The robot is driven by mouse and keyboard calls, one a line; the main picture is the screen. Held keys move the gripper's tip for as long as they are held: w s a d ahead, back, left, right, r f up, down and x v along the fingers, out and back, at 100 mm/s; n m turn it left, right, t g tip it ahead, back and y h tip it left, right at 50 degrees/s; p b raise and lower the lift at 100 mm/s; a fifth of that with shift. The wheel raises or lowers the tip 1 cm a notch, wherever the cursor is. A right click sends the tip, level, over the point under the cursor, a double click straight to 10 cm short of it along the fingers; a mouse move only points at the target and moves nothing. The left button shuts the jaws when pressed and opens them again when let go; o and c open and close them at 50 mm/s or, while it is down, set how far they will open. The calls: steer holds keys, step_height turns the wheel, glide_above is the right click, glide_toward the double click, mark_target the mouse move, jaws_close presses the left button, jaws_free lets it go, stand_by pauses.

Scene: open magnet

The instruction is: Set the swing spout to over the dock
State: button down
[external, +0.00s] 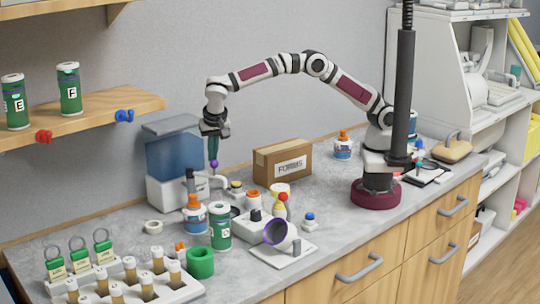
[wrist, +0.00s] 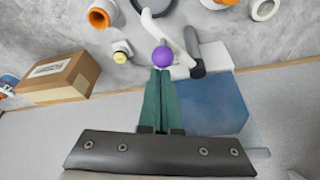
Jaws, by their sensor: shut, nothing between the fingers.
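A purple ball knob (external: 214,164) stands in front of the blue-tank dispenser (external: 172,158); it also shows in the wrist view (wrist: 162,57). A white curved arm (wrist: 152,28), which looks like the swing spout, runs beside the knob. A grey upright with a dark end (wrist: 195,62) stands next to it. My gripper (external: 213,152) points down with its green fingers shut and empty. In the wrist view its fingertips (wrist: 160,74) are right at the knob; I cannot tell whether they touch. I cannot tell which part is the dock.
A cardboard box (external: 282,162) stands right of the gripper. Bottles, a green jar (external: 220,226) and a tilted purple-rimmed cup (external: 280,232) crowd the counter in front. A vial rack (external: 130,288) is at front left. A shelf (external: 90,118) hangs at upper left.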

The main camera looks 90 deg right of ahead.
steer(key=v, duration=1)
steer(key=shift+w+a, duration=0.1)
steer(key=shift+w, duration=0.05)
